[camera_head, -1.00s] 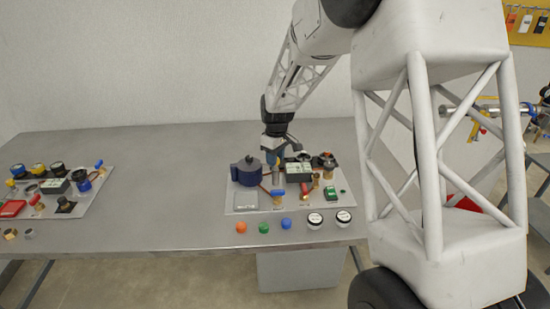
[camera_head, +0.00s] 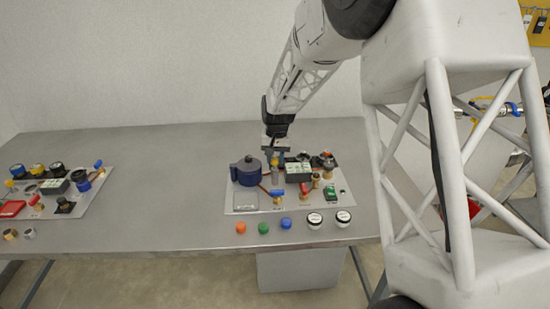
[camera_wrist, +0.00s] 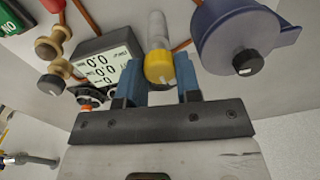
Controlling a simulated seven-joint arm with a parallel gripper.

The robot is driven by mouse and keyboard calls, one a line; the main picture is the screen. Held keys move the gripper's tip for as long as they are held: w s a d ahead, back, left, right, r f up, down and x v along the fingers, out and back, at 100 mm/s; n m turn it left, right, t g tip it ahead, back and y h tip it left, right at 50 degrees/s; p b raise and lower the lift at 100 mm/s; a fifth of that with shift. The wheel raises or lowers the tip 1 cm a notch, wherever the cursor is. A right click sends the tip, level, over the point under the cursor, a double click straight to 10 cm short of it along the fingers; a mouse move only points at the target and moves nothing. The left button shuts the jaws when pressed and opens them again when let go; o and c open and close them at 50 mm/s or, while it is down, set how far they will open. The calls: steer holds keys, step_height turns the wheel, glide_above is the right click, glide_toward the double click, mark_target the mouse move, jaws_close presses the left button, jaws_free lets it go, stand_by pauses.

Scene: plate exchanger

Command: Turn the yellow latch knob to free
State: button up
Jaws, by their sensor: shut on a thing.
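The yellow latch knob (camera_wrist: 160,67) shows in the wrist view as a yellow cap on a pale grey cylinder. My gripper (camera_wrist: 160,88) has its two blue fingers on either side of the yellow cap and is shut on it. A little yellow shows between the fingers there. The knob's turn angle cannot be read.
The dark blue pot (camera_head: 245,170) stands close left of my gripper, and the display meter (camera_head: 298,173) close right. Copper pipes run nearby. Coloured buttons (camera_head: 263,228) and white round gauges (camera_head: 314,220) line the front. A second panel (camera_head: 85,205) lies left; bare table lies between.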

mark_target(277, 159)
steer(key=shift+m, duration=2.3)
steer(key=o, duration=0.9)
steer(key=shift+r, duration=0.15)
steer(key=shift+s+d+r, duration=0.1)
steer(key=shift+r, duration=1.8)
steer(key=shift+d+r, duration=0.1)
steer(key=shift+r, duration=1.8)
steer(key=shift+s, duration=0.1)
